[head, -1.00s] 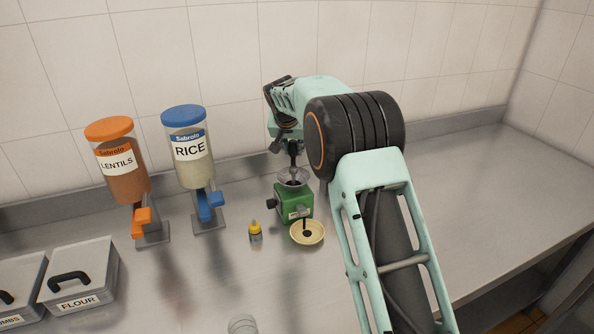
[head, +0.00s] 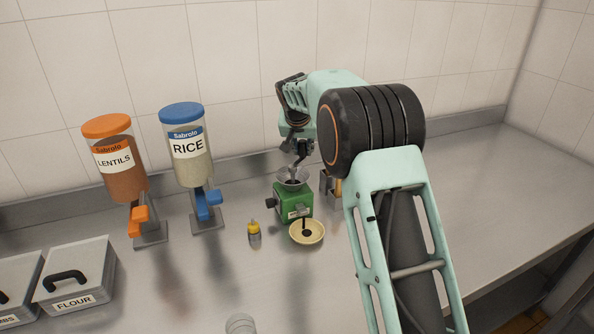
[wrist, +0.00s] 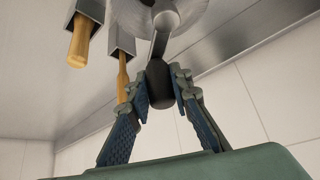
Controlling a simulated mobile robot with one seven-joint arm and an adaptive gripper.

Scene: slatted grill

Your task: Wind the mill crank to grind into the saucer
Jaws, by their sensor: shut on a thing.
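My gripper (wrist: 160,88) is shut on the dark crank knob (wrist: 158,82), which hangs from a grey crank arm (wrist: 161,30) in the wrist view. In the head view the gripper is above the funnel, and its fingers are small and partly hidden by my wrist.
Lentil (head: 117,170) and rice (head: 187,150) dispensers stand left of the mill. A small yellow-topped bottle (head: 254,232) is left of the saucer. A flour bin (head: 85,275) is at lower left. A metal holder (head: 327,188) stands just right of the mill. The right counter is clear.

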